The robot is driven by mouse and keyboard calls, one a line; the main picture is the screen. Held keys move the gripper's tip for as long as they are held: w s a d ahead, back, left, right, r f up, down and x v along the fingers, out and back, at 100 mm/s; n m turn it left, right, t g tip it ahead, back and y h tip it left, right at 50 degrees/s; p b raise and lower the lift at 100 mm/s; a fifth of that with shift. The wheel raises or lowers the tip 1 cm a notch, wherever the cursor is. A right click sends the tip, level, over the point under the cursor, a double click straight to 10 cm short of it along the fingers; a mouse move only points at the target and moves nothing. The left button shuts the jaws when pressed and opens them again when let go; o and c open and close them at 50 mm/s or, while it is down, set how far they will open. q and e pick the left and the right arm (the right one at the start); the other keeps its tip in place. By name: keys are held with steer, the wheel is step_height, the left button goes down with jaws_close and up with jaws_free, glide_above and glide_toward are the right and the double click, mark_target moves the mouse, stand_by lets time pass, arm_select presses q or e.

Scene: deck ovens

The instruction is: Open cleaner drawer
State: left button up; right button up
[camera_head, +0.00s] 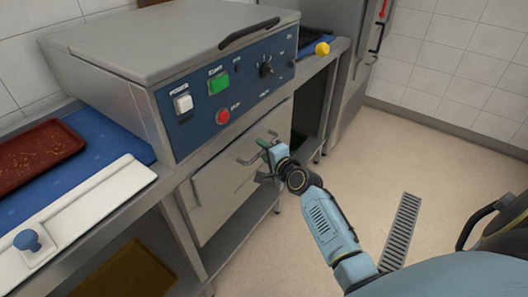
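A grey machine with a sloping blue control panel (225,98) stands on the left. Below the panel is its pale front (222,188), which looks closed. A thin metal handle (246,161) sticks out from the upper right of this front. My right gripper (264,158) is at the right end of this handle, seen small and from behind. It overlaps the handle in the picture; I cannot tell whether its fingers touch or enclose it. My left gripper is not in view.
The panel carries a white switch, a green button (218,83), a red button (223,116) and a black knob. A black bar handle (248,33) is on the lid. A red tray (38,156) lies on the left counter. Open floor (300,250) is in front.

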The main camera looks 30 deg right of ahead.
jaws_close()
steer(key=shift+s, duration=0.15)
stand_by(0.4)
